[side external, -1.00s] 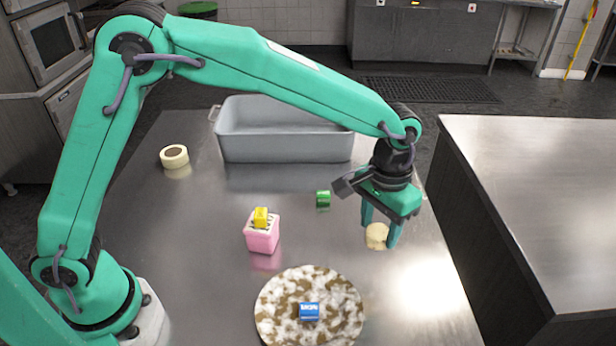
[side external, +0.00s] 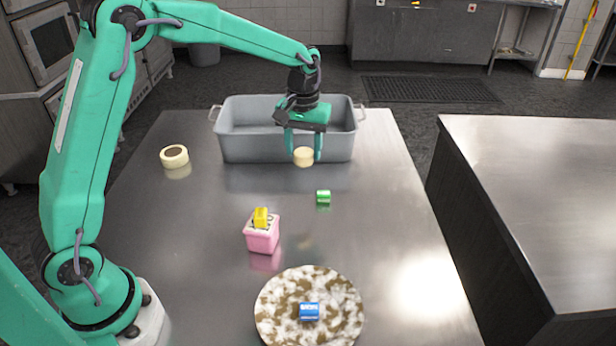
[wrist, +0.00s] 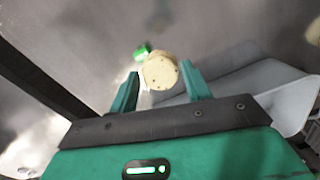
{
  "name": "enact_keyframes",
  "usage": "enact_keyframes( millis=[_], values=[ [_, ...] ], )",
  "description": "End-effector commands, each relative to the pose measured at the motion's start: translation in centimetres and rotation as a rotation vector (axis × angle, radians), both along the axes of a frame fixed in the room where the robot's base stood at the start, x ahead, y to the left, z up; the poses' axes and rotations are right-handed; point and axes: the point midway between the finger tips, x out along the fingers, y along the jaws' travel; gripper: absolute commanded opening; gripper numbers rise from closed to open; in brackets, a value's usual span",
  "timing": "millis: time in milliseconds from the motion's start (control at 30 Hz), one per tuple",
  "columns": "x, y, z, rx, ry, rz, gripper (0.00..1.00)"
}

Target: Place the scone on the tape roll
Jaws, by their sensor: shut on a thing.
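The scone (side external: 303,157) is pale and round, held between the fingers of my gripper (side external: 303,150) in the air, in front of the grey tub in the side view. My gripper is shut on it. In the wrist view the scone (wrist: 160,71) shows between the two green fingertips (wrist: 158,84). The tape roll (side external: 174,156) is cream with a dark hole and lies flat on the steel table at the left, well to the left of my gripper. Its top is bare.
A grey tub (side external: 240,144) stands at the table's back, close behind my gripper.

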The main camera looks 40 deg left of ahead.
Motion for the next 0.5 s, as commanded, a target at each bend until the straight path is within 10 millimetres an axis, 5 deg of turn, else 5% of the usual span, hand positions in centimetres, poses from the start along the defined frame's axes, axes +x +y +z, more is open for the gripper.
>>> enact_keyframes(
  millis=[500],
  values=[
    [-3.2, 16.2, 1.1, 0.000, -0.001, 0.417, 0.26]
  ],
)
